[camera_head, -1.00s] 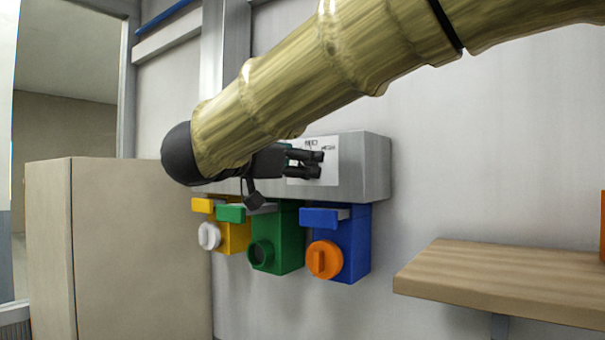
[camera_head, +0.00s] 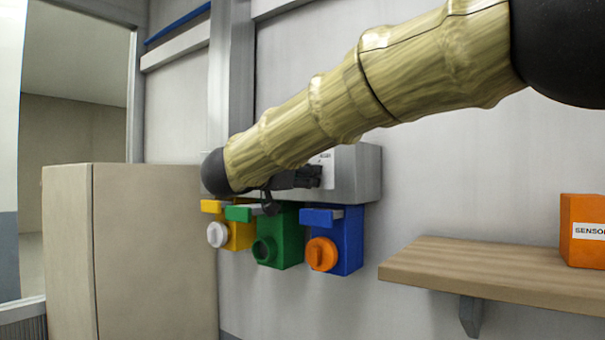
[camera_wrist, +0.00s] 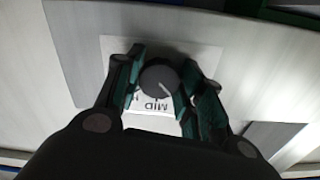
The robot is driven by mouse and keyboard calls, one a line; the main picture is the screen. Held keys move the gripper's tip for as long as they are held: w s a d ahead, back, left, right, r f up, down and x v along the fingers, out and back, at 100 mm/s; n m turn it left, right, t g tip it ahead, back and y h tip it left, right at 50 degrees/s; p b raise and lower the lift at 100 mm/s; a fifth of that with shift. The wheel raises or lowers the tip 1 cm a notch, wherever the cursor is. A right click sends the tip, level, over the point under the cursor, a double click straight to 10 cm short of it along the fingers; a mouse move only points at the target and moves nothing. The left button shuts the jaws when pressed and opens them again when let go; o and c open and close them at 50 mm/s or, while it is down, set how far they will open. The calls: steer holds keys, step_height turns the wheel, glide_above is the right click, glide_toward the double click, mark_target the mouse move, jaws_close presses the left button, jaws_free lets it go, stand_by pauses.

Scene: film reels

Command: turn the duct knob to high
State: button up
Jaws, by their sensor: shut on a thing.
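The duct knob (camera_wrist: 159,80) is a dark round knob with a light pointer line, set on a white label plate (camera_wrist: 110,45) in the wrist view. The word MID shows on the plate beside the knob, and other lettering is partly hidden. My gripper (camera_wrist: 162,82) has its green-padded fingers on both sides of the knob, shut on it. In the head view my gripper (camera_head: 312,177) is at the front of the grey metal duct (camera_head: 365,172). There my arm and gripper hide the knob and most of the label.
Below the duct hang a yellow box (camera_head: 240,235) with a white knob, a green box (camera_head: 290,240) with a dark round opening, and a blue box (camera_head: 350,240) with an orange knob. A wooden shelf (camera_head: 480,270) with an orange sensor box (camera_head: 582,235) is at right, a beige cabinet (camera_head: 150,255) at left.

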steer(key=shift+r, duration=0.4)
